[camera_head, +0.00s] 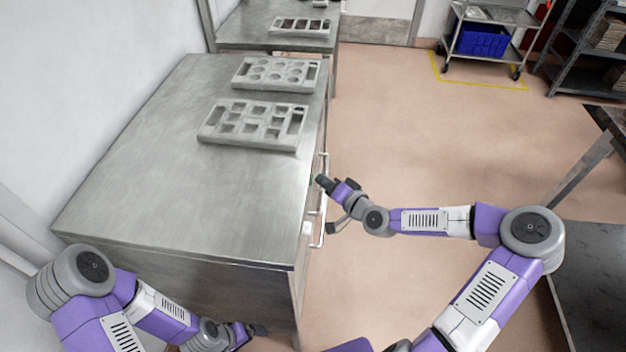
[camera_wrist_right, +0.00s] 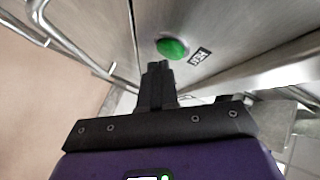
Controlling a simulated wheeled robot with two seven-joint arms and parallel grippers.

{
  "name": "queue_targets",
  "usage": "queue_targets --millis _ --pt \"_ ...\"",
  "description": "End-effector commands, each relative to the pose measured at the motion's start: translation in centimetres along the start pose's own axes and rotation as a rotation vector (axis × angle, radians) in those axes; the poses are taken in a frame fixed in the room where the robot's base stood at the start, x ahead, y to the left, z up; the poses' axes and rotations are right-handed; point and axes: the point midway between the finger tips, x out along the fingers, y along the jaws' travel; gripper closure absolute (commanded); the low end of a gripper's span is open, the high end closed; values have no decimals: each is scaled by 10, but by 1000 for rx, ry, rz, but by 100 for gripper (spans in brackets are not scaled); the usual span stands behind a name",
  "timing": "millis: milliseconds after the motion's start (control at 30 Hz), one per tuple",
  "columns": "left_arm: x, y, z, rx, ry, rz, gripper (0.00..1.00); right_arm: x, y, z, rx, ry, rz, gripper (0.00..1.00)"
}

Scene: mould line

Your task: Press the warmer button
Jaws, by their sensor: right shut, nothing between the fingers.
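The steel cabinet (camera_head: 150,180) carries two grey mould trays (camera_head: 254,124) on top. Bar handles (camera_head: 318,232) stick out of its front near my right gripper. Another table stands behind. A trolley with a blue crate (camera_head: 481,39) is far right. The floor between is clear.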

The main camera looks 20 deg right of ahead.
Motion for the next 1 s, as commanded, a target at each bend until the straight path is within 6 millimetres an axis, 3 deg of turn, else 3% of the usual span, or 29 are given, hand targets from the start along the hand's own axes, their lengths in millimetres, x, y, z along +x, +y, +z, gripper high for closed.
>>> queue_targets --millis 1000 --pt "0 0 0 0 0 0 0 6 -5 5 0 0 0 100"
